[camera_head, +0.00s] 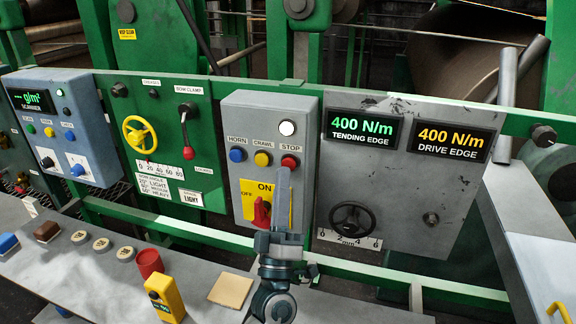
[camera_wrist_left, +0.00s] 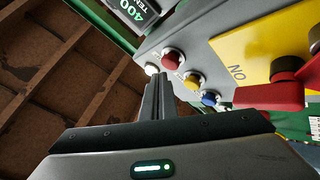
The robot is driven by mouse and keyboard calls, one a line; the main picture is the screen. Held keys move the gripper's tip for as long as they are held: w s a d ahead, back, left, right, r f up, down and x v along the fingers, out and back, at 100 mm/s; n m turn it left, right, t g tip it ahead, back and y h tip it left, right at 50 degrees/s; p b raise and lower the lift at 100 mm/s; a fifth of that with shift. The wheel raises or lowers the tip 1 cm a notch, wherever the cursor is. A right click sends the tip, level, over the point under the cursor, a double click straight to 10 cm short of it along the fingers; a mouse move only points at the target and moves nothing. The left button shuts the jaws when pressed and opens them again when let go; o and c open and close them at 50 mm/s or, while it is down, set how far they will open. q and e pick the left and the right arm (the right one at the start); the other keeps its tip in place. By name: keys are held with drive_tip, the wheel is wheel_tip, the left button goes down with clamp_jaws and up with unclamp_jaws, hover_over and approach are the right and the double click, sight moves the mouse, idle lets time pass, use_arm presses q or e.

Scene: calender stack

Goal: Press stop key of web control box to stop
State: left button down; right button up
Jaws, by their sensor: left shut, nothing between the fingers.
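The grey web control box (camera_head: 232,115) hangs on the green rail at the centre of the head view. It carries a blue HORN key (camera_head: 237,155), a yellow CRAWL key (camera_head: 263,159) and a red STOP key (camera_head: 290,161), with a white lamp (camera_head: 287,128) above STOP. My left gripper (camera_head: 284,172) is shut and empty, its tips just below the STOP key in the head view. In the left wrist view the closed fingers (camera_wrist_left: 160,78) end close beside the red STOP key (camera_wrist_left: 173,57). Whether they touch it, I cannot tell.
A red OFF/ON rotary switch (camera_head: 262,212) sits on a yellow plate below the keys, close to my gripper. A tension panel (camera_head: 400,180) with two displays and a black handwheel (camera_head: 352,220) is to the right. The bench below holds a yellow device (camera_head: 165,298) and a red cup (camera_head: 149,263).

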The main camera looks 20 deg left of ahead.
use_arm(q)
drive_tip(key=s+p, duration=0.1)
drive_tip(key=s, duration=0.4)
drive_tip(key=shift+a, duration=0.1)
idle(0.3)
idle(0.5)
